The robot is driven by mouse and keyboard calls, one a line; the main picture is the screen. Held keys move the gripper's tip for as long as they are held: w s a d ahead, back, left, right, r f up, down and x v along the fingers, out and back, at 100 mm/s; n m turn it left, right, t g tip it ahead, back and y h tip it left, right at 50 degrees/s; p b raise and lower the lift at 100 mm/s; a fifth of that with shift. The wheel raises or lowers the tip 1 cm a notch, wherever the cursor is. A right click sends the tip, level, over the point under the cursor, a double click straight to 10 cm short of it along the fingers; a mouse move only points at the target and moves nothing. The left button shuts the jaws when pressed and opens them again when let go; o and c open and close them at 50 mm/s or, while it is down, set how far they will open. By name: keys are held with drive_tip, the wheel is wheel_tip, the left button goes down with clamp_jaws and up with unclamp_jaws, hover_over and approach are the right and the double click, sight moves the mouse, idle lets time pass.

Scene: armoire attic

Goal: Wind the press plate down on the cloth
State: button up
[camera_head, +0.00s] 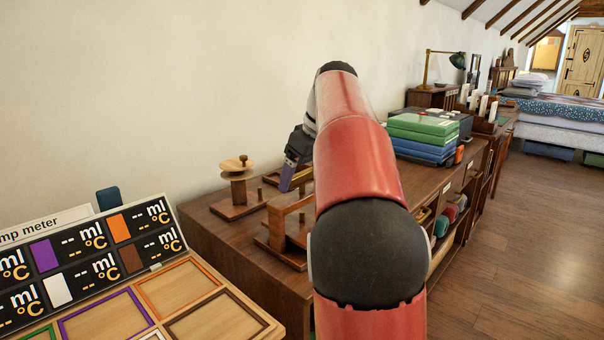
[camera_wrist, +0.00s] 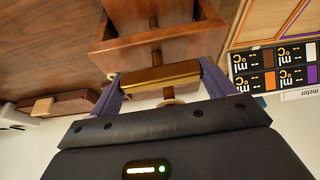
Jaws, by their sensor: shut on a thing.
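A wooden press (camera_head: 277,228) stands on the dark cabinet top, partly hidden by my arm; its wooden crossbar also fills the upper middle of the wrist view (camera_wrist: 165,46). A brass handle bar (camera_wrist: 160,76) lies across the end of the press's spindle. My gripper (camera_wrist: 163,84), with purple fingers, is shut on this bar, one finger at each end; it also shows beside my arm in the head view (camera_head: 290,180). I cannot make out the press plate or the cloth in either view.
A wooden stand with a pale round top (camera_head: 237,172) is left of the press. A sloped display panel (camera_head: 90,245) and a tray with coloured frames (camera_head: 180,290) are at the front left. Green and blue boxes (camera_head: 422,130) are stacked behind my arm. Wooden floor is open at the right.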

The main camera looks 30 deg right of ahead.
drive_tip(key=m+h, duration=0.1)
drive_tip(key=m, duration=0.2)
drive_tip(key=m+h, duration=0.1)
drive_tip(key=m, duration=0.2)
drive_tip(key=shift+m+t+h, duration=0.3)
drive_tip(key=m+h, duration=0.1)
drive_tip(key=m, duration=0.2)
drive_tip(key=m+g+h, duration=0.1)
drive_tip(key=m, duration=0.2)
drive_tip(key=shift+m, duration=0.4)
drive_tip(key=o, duration=0.9)
drive_tip(key=v, duration=0.7)
drive_tip(key=shift+a+r, duration=0.2)
drive_tip(key=shift+r, duration=0.15)
